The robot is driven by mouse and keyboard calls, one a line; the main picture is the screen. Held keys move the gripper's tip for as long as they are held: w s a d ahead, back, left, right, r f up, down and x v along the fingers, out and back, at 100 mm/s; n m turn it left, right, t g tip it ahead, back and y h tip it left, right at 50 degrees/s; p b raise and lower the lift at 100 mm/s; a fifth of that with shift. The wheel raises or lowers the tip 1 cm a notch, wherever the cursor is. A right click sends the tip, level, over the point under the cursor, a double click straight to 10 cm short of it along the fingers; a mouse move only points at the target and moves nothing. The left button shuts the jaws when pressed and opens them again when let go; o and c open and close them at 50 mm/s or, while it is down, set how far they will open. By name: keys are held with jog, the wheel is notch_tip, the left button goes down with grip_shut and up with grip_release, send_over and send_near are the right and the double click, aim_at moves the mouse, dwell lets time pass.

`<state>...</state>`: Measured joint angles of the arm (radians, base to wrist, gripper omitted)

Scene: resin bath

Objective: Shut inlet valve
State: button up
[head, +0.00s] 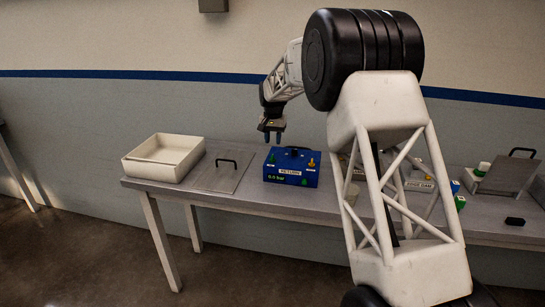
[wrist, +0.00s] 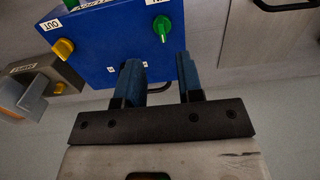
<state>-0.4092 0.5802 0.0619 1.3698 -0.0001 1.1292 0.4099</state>
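A blue box (head: 291,172) with a label and a "0.0 bar" reading stands on the bench, and it fills the upper middle of the wrist view (wrist: 112,48). A green valve knob (wrist: 162,28) is on its top, beside a label partly cut off by the frame edge. A yellow knob (wrist: 63,47) beside an "OUT" label is at the opposite end. My gripper (head: 272,137) hangs above the box's left end. In the wrist view its two blue fingers (wrist: 158,62) are apart and empty, just short of the green knob and not on it.
A white open tray (head: 163,157) and a flat lid (head: 218,172) with a black handle are left of the box. A grey block (wrist: 50,72) with a yellow knob is close beside the box. Behind my arm, a labelled "EDGE DAM" item (head: 420,186) and small bottles stand right.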

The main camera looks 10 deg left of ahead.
aim_at(273, 155)
jog(key=shift+a, duration=0.15)
jog(key=shift+f, duration=0.2)
jog(key=shift+f, duration=3.75)
jog(key=c, duration=0.6)
